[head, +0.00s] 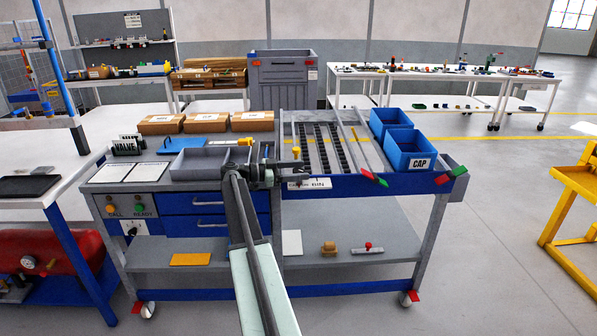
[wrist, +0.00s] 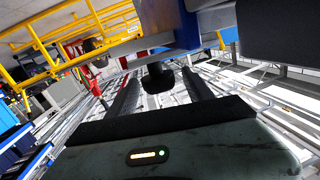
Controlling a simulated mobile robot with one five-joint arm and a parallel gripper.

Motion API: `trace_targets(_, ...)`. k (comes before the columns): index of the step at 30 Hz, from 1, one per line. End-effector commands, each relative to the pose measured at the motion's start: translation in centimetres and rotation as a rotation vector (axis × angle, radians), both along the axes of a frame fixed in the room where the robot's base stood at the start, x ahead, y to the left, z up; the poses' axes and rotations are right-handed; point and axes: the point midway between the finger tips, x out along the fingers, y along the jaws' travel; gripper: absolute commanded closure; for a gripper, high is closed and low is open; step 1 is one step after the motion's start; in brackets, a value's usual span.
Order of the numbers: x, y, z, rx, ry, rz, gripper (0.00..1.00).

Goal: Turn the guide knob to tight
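A dark knob (wrist: 158,80) shows in the wrist view, below a dark block with a blue side. I take it for the guide knob; no tight mark on it is readable. My gripper (wrist: 160,86) has its two dark fingers apart, one on each side of the knob, with gaps visible and no clear contact. In the head view my gripper (head: 290,166) is at the front left of the roller track (head: 325,147), just above a white label (head: 309,184). The knob cannot be made out there behind the gripper and arm.
Red and green pieces (head: 375,180) sit along the blue front rail (head: 410,186). Blue bins (head: 402,150) stand right of the track. A grey tray (head: 205,164) and cardboard boxes (head: 207,122) lie left. A yellow stand (head: 575,190) is far right, with clear floor before it.

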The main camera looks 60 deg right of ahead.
Motion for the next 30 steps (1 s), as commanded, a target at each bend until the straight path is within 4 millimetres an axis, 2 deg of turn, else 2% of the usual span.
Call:
trace_targets(8,1.0,0.9,0.1,0.0,0.0,0.001,0.4)
trace_targets(18,5.2,5.3,0.5,0.0,0.0,0.002,0.4)
trace_targets(27,5.5,5.7,0.5,-0.002,0.0,0.002,0.4)
trace_targets(30,6.7,5.7,1.2,-0.043,-0.006,0.071,0.4)
